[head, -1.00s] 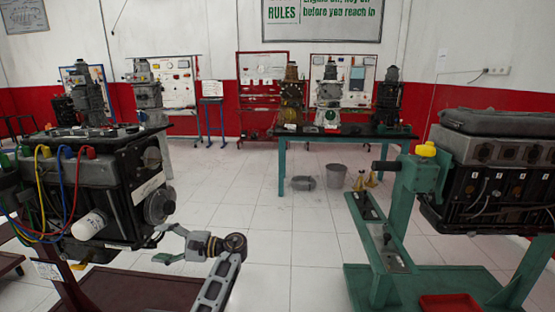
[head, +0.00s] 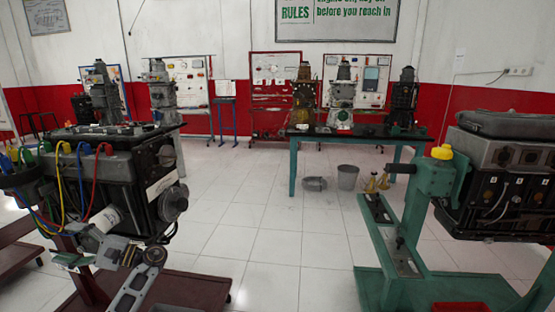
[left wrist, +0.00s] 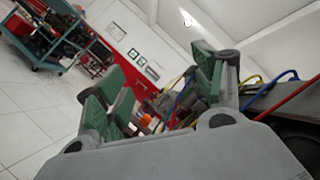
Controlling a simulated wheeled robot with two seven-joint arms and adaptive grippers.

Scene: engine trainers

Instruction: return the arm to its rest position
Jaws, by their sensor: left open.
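My left arm comes in at the lower left of the head view. My left gripper (head: 72,261) points left, in front of the lower part of the left engine trainer (head: 105,172), and overlaps its white filter (head: 104,219); I cannot tell whether they touch. In the left wrist view my left gripper (left wrist: 165,95) has its green-padded fingers spread wide, with nothing held between them. Coloured cables (left wrist: 185,95) show behind and beside the fingers. My right gripper is out of view.
The left trainer stands on a maroon base (head: 185,290). A green engine stand (head: 430,180) with another engine (head: 500,185) is on the right. The tiled floor between is clear.

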